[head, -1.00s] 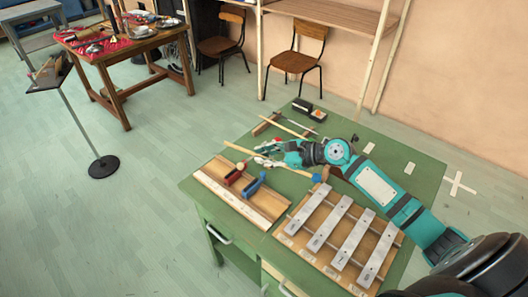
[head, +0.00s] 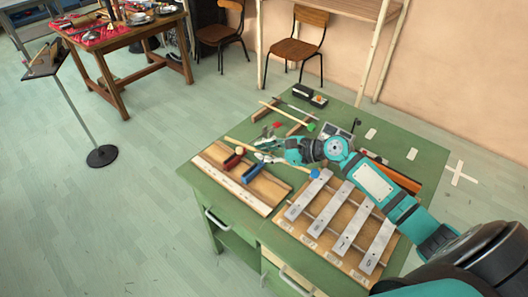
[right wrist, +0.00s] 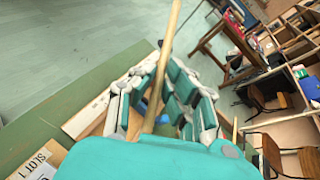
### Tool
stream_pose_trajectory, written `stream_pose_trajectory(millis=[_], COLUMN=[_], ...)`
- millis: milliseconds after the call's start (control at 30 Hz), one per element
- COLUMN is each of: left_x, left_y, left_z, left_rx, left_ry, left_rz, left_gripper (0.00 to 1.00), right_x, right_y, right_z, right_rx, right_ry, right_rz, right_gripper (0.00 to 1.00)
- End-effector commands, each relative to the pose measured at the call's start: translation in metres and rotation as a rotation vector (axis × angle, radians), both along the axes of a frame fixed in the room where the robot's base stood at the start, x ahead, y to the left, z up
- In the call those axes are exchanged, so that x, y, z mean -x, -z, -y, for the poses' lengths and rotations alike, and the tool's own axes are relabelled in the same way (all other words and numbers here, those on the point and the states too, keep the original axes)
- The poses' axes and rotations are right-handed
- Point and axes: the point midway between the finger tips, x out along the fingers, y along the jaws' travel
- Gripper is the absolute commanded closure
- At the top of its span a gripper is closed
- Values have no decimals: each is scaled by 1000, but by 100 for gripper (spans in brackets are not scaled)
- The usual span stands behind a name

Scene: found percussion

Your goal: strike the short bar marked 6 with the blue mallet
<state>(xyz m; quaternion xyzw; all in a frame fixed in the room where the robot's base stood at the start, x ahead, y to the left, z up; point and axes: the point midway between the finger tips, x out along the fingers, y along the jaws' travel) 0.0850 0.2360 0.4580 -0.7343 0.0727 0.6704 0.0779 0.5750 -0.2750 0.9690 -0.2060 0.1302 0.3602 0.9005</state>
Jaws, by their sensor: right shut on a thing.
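My right gripper (head: 264,151) is shut on the wooden handle of the blue mallet (head: 315,173). The handle slants from upper left to lower right, and its round blue head is beside or over the far end of the leftmost metal bar; I cannot tell whether they touch. The handle also crosses the right wrist view (right wrist: 172,40) between the fingers (right wrist: 160,92). Several metal bars lie on a wooden frame (head: 290,227) at the table's front right. Labels run along its near edge, too small to read, so I cannot pick out bar 6. My left gripper is not in view.
Left of the bars, a wooden board (head: 225,180) carries a red block (head: 232,162) and a blue block (head: 251,173). Behind my gripper lie a green-headed mallet (head: 311,126) and a dark box (head: 302,90). My right forearm passes above the table's right side.

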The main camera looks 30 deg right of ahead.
Motion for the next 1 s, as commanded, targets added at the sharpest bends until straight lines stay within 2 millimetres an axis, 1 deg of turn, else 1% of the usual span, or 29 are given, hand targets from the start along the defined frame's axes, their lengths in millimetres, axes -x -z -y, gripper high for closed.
stream_pose_trajectory(millis=[33, 100, 367, 400, 433, 567, 700, 800, 867, 1000], left_x=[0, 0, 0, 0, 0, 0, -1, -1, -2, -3], left_y=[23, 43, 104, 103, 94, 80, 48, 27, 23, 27], left_z=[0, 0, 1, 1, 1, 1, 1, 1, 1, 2], left_rx=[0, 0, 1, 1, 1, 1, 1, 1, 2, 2], left_ry=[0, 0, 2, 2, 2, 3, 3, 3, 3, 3], left_rz=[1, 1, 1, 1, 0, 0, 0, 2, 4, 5], left_gripper=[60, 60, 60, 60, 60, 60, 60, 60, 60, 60], right_x=[2, 4, 10, 10, 10, 10, 10, 10, 10, 10], right_y=[20, 33, 65, 61, 52, 39, 9, -9, -13, -8], right_z=[1, 3, 12, 13, 12, 12, 13, 12, 12, 12], right_rx=[-17, -43, -137, -146, -142, -140, -141, -141, -140, -140], right_ry=[1, 1, 0, 0, -1, 0, 0, 1, 0, 0], right_rz=[8, 26, 99, 107, 106, 104, 104, 102, 101, 101], right_gripper=[100, 100, 100, 100, 100, 100, 100, 100, 100, 100])
